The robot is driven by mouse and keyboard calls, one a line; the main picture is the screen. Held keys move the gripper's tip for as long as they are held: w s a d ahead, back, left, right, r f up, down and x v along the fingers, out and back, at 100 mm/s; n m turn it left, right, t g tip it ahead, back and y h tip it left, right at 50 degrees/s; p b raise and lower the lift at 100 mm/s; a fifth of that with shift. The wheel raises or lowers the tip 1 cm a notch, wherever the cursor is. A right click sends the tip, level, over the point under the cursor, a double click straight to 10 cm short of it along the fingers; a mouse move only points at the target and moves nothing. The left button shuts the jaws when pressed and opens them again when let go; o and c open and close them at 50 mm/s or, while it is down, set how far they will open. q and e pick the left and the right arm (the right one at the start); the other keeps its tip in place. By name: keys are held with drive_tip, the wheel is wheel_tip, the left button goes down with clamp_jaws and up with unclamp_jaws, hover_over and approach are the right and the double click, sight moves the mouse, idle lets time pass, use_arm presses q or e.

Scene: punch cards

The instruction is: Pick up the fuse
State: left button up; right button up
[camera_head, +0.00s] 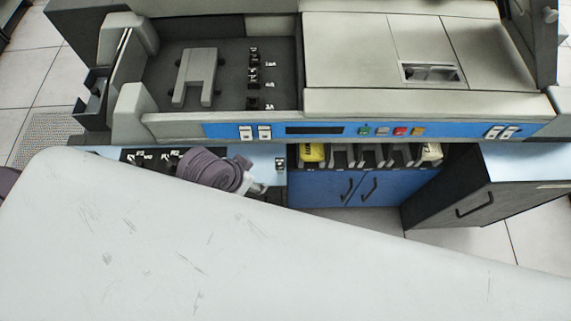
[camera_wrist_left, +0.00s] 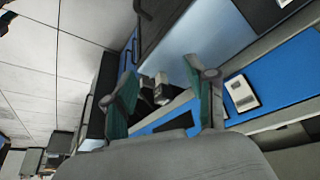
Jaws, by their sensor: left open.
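My left gripper (camera_head: 258,188) is in front of the machine, over the light blue ledge, with my arm partly covering it. In the left wrist view my left gripper (camera_wrist_left: 160,62) is open, its two green-padded fingers apart and nothing held. A small grey and dark piece (camera_wrist_left: 160,88) shows between and beyond the fingers; it may be a fuse, but it is too small to be sure. A small black and white piece (camera_head: 280,163) stands on the ledge just right of the gripper. Several small dark fuse-like pieces (camera_head: 253,78) sit in a column in the recessed tray. My right gripper is not in view.
The machine's blue control panel (camera_head: 345,131) runs above the ledge, with white switches and coloured buttons. Yellow and dark bins (camera_head: 370,155) stand right of the gripper, above blue cabinet doors (camera_head: 350,188). A dark cabinet (camera_head: 470,195) stands at the right.

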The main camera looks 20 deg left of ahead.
sight(279, 161)
use_arm(q)
drive_tip(key=w+d+r+m+h, duration=0.1)
drive_tip(key=w+r+m, duration=0.1)
drive_tip(key=m, duration=0.1)
drive_tip(key=w+d+r+m+g+h, duration=0.1)
drive_tip(key=w+r+m, duration=0.1)
drive_tip(key=m, duration=0.1)
drive_tip(key=w+d+r+m, duration=0.2)
drive_tip(key=shift+w+d+r+m+g+h, duration=0.1)
drive_tip(key=shift+w+r+m+g+h, duration=0.1)
drive_tip(key=shift+m+g+h, duration=0.15)
drive_tip(key=shift+m+g, duration=0.65)
drive_tip(key=shift+m, duration=0.1)
drive_tip(key=f, duration=0.4)
drive_tip(key=w+f, duration=0.1)
drive_tip(key=f, duration=0.1)
drive_tip(key=shift+f, duration=0.2)
drive_tip(key=shift+p+x, duration=0.7)
drive_tip(key=shift+x, duration=2)
drive_tip(key=shift+w+a+f, duration=0.1)
drive_tip(key=shift+a, duration=0.1)
clamp_jaws()
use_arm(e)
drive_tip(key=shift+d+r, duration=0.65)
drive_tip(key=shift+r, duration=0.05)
